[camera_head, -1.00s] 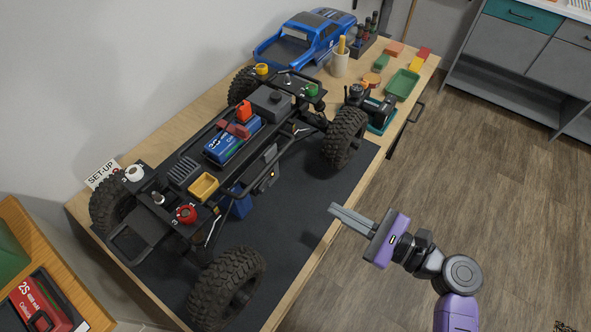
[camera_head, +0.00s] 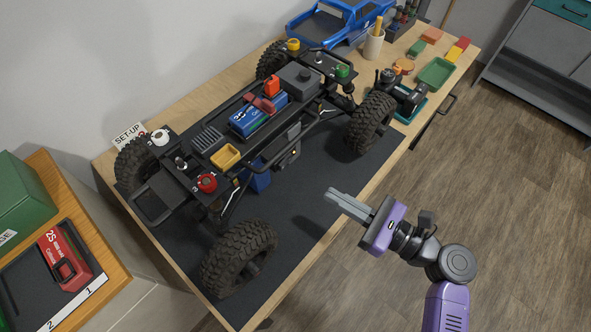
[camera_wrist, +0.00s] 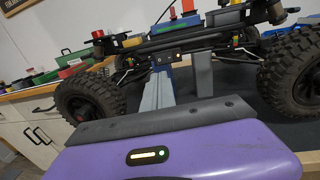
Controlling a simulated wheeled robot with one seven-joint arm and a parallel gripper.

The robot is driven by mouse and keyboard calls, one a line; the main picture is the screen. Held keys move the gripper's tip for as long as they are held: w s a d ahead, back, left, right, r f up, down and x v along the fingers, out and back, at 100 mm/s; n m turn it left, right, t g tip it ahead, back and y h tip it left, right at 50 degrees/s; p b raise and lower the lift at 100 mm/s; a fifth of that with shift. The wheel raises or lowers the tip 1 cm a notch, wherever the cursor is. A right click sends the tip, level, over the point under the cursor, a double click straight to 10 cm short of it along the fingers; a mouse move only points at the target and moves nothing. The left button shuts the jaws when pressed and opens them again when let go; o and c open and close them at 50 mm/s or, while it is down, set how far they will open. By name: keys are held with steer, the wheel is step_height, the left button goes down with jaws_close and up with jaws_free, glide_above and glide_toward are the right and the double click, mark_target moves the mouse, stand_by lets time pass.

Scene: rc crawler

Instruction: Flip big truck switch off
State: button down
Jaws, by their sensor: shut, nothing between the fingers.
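The big truck is a black crawler chassis (camera_head: 205,143) with large knobbly tires, standing on a dark mat (camera_head: 300,205) on the wooden bench. A small dark box (camera_head: 288,155) with a tiny light spot is on its near side rail; it may be the switch, but its lever is too small to make out. My gripper (camera_head: 330,195) is shut and empty, in front of that side, with its grey fingers pointing at the truck and a gap between. In the wrist view the chassis (camera_wrist: 190,40) spans the top, beyond the fingers.
The near front wheel (camera_head: 238,258) and the near rear wheel (camera_head: 370,122) flank the gripper's side of the truck. A blue body shell (camera_head: 335,22), a green tray (camera_head: 436,73) and small parts stand at the back. A wooden tray holds a red battery (camera_head: 65,258) at left.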

mark_target(283, 167)
steer(key=p+x, duration=0.1)
steer(key=x, duration=0.9)
steer(key=shift+w+a+r, duration=0.1)
steer(key=shift+w+a, duration=0.1)
steer(key=shift+a, duration=0.1)
steer(key=shift+a, duration=0.15)
